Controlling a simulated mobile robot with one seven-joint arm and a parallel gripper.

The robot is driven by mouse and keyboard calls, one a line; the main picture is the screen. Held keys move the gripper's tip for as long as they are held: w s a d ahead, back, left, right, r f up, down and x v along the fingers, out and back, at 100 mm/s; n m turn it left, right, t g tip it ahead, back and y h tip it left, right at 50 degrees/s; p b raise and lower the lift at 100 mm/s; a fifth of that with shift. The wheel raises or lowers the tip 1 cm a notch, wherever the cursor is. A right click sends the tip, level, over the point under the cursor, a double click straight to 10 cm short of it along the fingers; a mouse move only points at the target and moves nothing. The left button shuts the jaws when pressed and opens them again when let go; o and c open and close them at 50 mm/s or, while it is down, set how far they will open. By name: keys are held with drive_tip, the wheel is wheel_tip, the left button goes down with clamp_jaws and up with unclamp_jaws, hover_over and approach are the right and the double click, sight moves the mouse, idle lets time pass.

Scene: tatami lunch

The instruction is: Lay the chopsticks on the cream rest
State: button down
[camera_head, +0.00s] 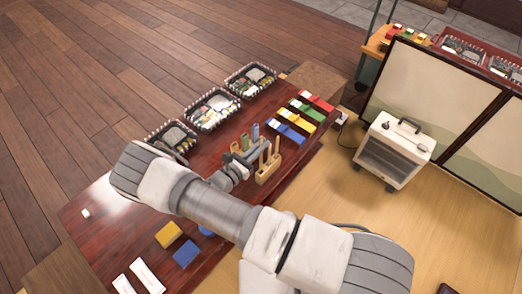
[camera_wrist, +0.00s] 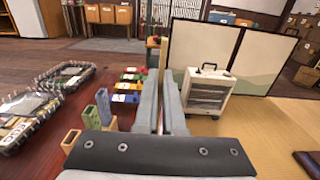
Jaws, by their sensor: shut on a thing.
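My gripper (camera_head: 258,154) is over the right half of the dark red table, beside a wooden holder (camera_head: 268,175) with thin upright tan sticks. In the wrist view my gripper (camera_wrist: 161,100) is shut on the tan chopsticks (camera_wrist: 162,58), which stand upright between the fingers. In the head view the chopsticks (camera_head: 277,147) rise at the holder; I cannot tell whether their lower ends are still inside it. A small cream block (camera_head: 86,213), which looks like the rest, lies alone near the table's left end, far from my gripper.
Green (camera_head: 245,142) and blue (camera_head: 255,132) upright tubes stand just behind my gripper. Lunch trays (camera_head: 212,109) line the far edge; coloured cloths (camera_head: 296,122) lie right. Yellow (camera_head: 168,235) and blue (camera_head: 186,253) blocks and white strips (camera_head: 147,276) lie at front. Table around the cream block is clear.

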drive_tip(key=shift+r+p, duration=3.25)
drive_tip(key=shift+r, duration=1.55)
